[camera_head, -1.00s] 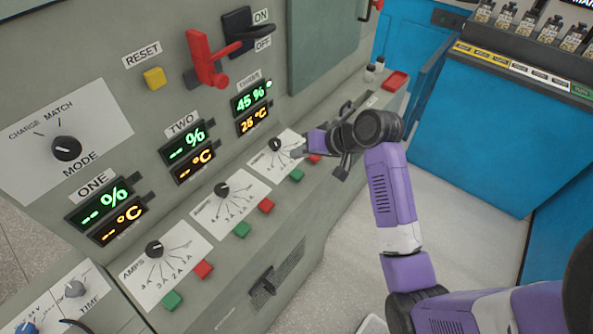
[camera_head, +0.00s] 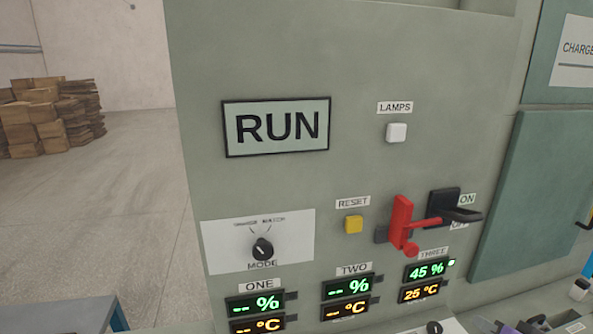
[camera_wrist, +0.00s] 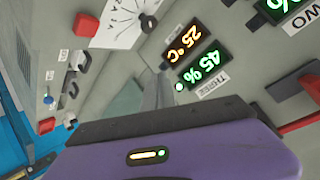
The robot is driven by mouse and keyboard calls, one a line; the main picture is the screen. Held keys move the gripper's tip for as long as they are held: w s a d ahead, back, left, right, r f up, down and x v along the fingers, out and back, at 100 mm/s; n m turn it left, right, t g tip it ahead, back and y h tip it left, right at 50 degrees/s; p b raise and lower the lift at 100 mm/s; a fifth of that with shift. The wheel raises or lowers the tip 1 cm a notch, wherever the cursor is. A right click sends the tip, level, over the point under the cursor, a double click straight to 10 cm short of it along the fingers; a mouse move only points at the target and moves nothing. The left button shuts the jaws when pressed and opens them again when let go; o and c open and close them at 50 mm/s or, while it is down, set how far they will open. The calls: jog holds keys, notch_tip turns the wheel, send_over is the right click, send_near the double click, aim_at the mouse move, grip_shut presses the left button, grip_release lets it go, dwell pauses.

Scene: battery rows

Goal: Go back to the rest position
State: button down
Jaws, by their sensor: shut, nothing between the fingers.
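My gripper (camera_wrist: 158,92) shows in the wrist view beyond its purple housing (camera_wrist: 180,150). It is shut and empty, in front of the charger panel near the THREE readouts, which read 45 % and 25 °C. In the head view only a small purple part of my arm shows at the bottom right edge, and the gripper's fingers are not clear there. The charger panel (camera_head: 350,60) fills most of the head view. Its RUN screen (camera_head: 276,127) is lit.
A red lever (camera_head: 402,222) and a black ON/OFF handle (camera_head: 452,212) stick out from the panel. A MODE knob (camera_head: 262,249), a yellow RESET button (camera_head: 353,224) and a white LAMPS button (camera_head: 396,132) sit on it.

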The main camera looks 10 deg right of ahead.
jog(key=s+a+n+t+y+b, duration=0.1)
jog(key=s+a+n, duration=0.3)
jog(key=s+a, duration=1)
jog(key=s+a+n+t+y, duration=0.1)
jog(key=s+a+n, duration=0.3)
jog(key=s+a, duration=1)
jog(key=s+f, duration=0.1)
jog(key=s, duration=0.4)
jog(key=shift+t+b, duration=0.35)
jog(key=shift+t, duration=0.05)
